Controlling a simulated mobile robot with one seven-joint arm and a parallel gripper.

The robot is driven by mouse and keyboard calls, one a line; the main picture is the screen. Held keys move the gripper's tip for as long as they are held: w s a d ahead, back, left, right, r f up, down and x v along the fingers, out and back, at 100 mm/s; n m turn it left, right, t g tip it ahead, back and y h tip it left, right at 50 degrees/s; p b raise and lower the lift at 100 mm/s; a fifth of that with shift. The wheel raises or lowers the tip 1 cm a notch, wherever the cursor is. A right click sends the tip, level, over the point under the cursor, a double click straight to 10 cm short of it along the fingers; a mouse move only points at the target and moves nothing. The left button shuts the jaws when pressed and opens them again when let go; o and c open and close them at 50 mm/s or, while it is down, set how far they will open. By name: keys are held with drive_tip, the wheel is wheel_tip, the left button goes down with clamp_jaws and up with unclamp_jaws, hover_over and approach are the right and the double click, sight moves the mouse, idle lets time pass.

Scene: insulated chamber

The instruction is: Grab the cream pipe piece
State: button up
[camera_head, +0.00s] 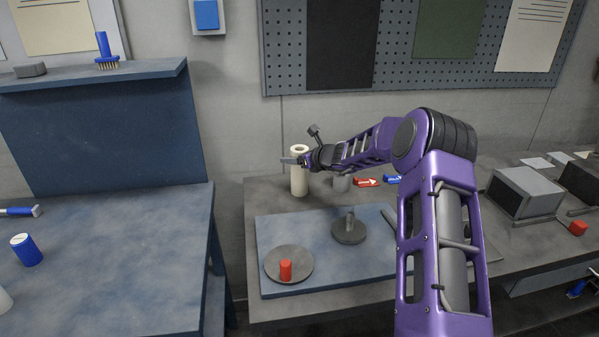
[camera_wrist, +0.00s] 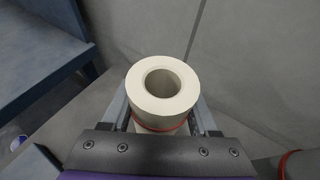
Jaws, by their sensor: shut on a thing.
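The cream pipe piece (camera_head: 299,178) is a hollow upright cylinder near the back left of the grey table. In the wrist view I look down on its ring-shaped top (camera_wrist: 162,92), with a reddish band below the rim. My gripper (camera_head: 295,161) reaches it from the right and is shut on it near its upper part. One finger shows on each side of the pipe in the wrist view. The lower part of the pipe is hidden there, and I cannot tell whether its base touches the table.
A blue mat (camera_head: 330,270) holds a grey disc (camera_head: 301,257) with a red cylinder (camera_head: 286,270) and a dark round base (camera_head: 348,232) with a post. A blue bench (camera_head: 110,260) is left, across a gap.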

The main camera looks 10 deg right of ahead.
clamp_jaws()
drive_tip(key=shift+r, duration=0.1)
